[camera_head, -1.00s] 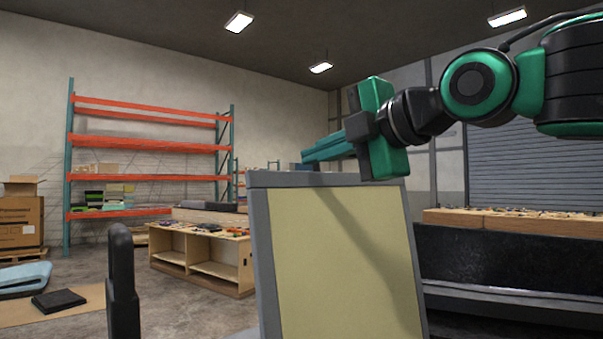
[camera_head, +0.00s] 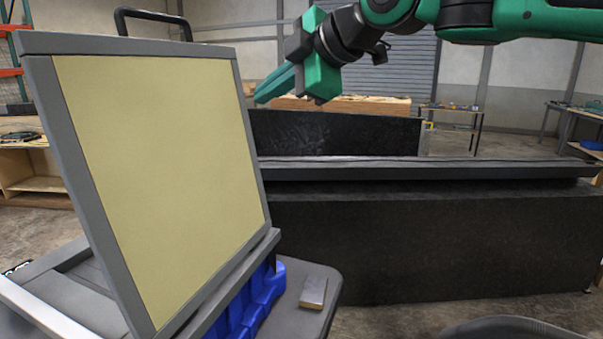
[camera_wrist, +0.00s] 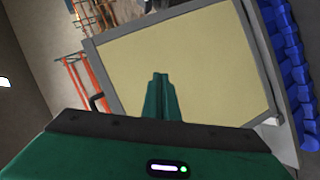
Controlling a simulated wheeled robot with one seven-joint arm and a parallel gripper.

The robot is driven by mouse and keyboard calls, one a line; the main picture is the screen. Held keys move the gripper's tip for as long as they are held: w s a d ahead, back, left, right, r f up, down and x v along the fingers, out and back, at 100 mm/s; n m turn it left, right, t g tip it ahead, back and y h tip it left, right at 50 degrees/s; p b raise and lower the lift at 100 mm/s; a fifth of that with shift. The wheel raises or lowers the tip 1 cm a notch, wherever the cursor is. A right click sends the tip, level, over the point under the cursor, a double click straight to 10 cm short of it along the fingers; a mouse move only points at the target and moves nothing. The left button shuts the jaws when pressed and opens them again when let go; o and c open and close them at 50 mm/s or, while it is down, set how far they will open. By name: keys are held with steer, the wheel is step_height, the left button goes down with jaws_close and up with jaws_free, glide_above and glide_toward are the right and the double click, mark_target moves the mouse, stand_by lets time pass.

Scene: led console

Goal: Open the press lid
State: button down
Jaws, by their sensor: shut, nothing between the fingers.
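The press lid (camera_head: 160,170) is a grey-framed panel with a pale yellow inner face. It stands raised and tilted at the left of the head view, above a grey base with blue parts (camera_head: 245,300). A dark handle (camera_head: 150,15) shows behind its top edge. My gripper (camera_head: 262,97) is shut and empty, in the air just right of the lid's upper right corner; I cannot tell whether it touches the lid. In the wrist view the lid (camera_wrist: 200,60) fills the middle behind my shut green fingers (camera_wrist: 160,82).
A small metal block (camera_head: 313,292) lies on the grey surface right of the blue parts. A long dark bench (camera_head: 430,245) spans the right side behind. Shelving (camera_head: 8,70) stands at the far left. The air right of the lid is clear except for my arm.

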steer(key=s+d+f+m+g+h, duration=0.1)
steer(key=d+f+m+h, duration=0.2)
steer(key=d+f+m, duration=0.55)
steer(key=d+f+m+h, duration=0.15)
steer(key=d+f, duration=0.45)
steer(key=d, duration=0.7)
steer(key=s+d+f+m+g+h, duration=0.1)
steer(key=d+f+m+h, duration=0.35)
steer(key=d+f, duration=0.4)
steer(key=s+d+f+m+g, duration=0.2)
steer(key=s+d+f+m, duration=0.3)
steer(key=s+d, duration=0.3)
steer(key=s+d+f+m+g, duration=0.2)
steer(key=s+d+f+m, duration=0.4)
steer(key=s+d+f, duration=0.1)
steer(key=s+d, duration=0.1)
steer(key=s, duration=0.1)
steer(key=shift+s+g+h, duration=0.3)
steer(key=shift+s, duration=0.1)
steer(key=c, duration=2.3)
jaws_free()
steer(key=s+d+f+m+g, duration=0.1)
steer(key=s+f+m, duration=0.2)
steer(key=s, duration=0.4)
steer(key=shift+f+g, duration=0.15)
steer(key=shift+g, duration=0.25)
steer(key=o, duration=0.5)
steer(key=shift+s+f+m, duration=0.15)
steer(key=shift+s+m, duration=0.3)
